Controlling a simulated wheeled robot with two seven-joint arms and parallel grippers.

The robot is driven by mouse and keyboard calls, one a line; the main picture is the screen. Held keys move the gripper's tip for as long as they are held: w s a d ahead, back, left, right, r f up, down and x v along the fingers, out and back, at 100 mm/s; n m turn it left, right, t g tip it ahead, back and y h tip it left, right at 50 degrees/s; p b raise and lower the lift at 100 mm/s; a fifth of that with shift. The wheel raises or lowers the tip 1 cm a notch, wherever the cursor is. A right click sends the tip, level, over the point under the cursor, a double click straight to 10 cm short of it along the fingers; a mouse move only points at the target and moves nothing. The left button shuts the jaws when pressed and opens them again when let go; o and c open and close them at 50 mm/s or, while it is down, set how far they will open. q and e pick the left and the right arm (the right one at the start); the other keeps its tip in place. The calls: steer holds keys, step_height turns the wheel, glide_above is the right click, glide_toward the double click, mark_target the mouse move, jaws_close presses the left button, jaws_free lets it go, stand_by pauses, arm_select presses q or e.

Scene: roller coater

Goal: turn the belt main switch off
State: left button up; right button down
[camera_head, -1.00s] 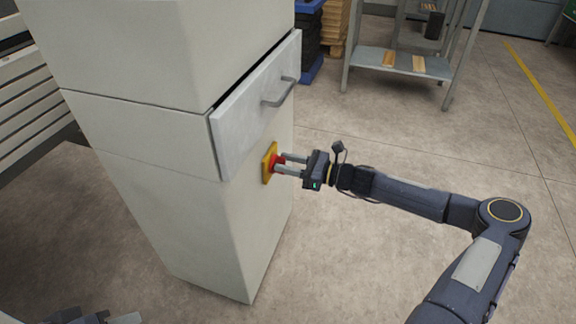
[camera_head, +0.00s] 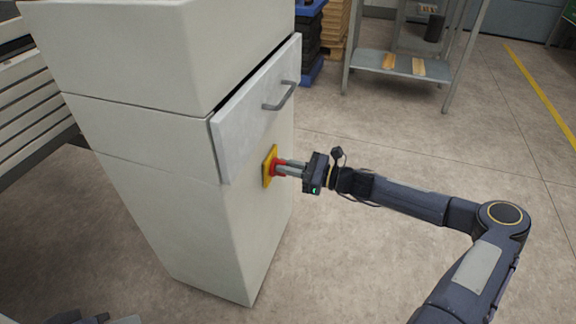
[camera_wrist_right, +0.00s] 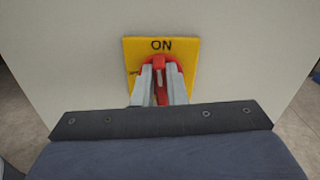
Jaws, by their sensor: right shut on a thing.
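The belt main switch is a red rotary knob (camera_wrist_right: 161,63) on a yellow plate (camera_head: 267,166), mounted on the side of a pale cabinet. In the right wrist view the plate (camera_wrist_right: 186,48) reads "ON" at its top, and another label at its left is partly hidden. My right gripper (camera_head: 279,168) is shut on the red knob; in the right wrist view its fingers (camera_wrist_right: 161,80) lie on both sides of the knob's grip, which points up towards "ON". My left gripper (camera_head: 105,319) shows only in part at the bottom left edge, away from the switch.
The cabinet (camera_head: 175,210) has a drawer-like panel with a handle (camera_head: 279,96) just above the switch. A metal rack (camera_head: 390,65) with wooden pieces stands at the back.

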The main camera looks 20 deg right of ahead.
steer(key=shift+s+a+f+n+b, duration=0.2)
steer(key=shift+n+b, duration=0.45)
steer(key=shift+n, duration=2.15)
steer(key=shift+s+a+f+n+b, duration=0.15)
steer(key=shift+f+n+b, duration=0.35)
steer(key=shift+n, duration=2.3)
steer(key=shift+s+f+n+b, duration=0.2)
steer(key=shift+n+b, duration=0.55)
steer(key=shift+n, duration=2.05)
steer(key=shift+r, duration=0.1)
steer(key=c, duration=1.5)
jaws_free()
steer(key=shift+o, duration=0.2)
steer(key=p+v, duration=0.2)
steer(key=v, duration=0.6)
steer(key=shift+p, duration=0.35)
